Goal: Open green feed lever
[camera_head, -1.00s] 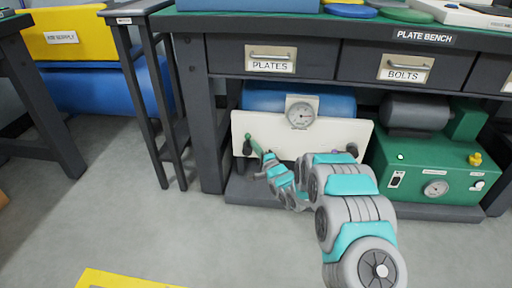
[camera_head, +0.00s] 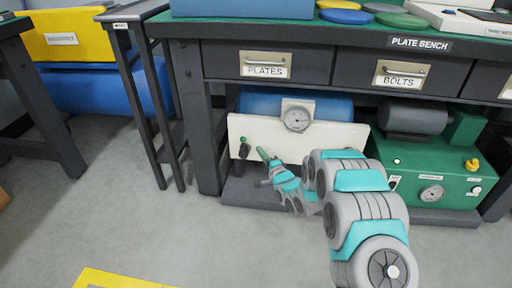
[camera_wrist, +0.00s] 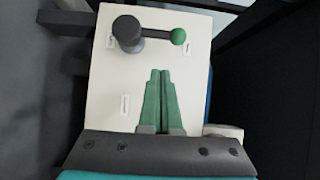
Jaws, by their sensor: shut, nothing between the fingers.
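The feed lever (camera_wrist: 154,33) has a dark round hub and a short arm ending in a green ball. It is mounted on a white panel (camera_head: 330,143) under the bench. In the head view the green knob (camera_head: 243,140) shows just above the dark hub. In the wrist view the arm points right, with the ball near a small label. My gripper (camera_wrist: 160,75) has its green fingers together and empty, a little below the lever in that view and apart from it. In the head view my gripper (camera_head: 262,153) is just right of the hub, in front of the panel.
A gauge (camera_head: 297,118) and blue tank (camera_head: 340,105) sit at the panel's top. A green machine (camera_head: 432,178) stands to the right. Drawers (camera_head: 265,65) and the bench top lie above. A bench leg (camera_head: 205,140) stands left of the panel.

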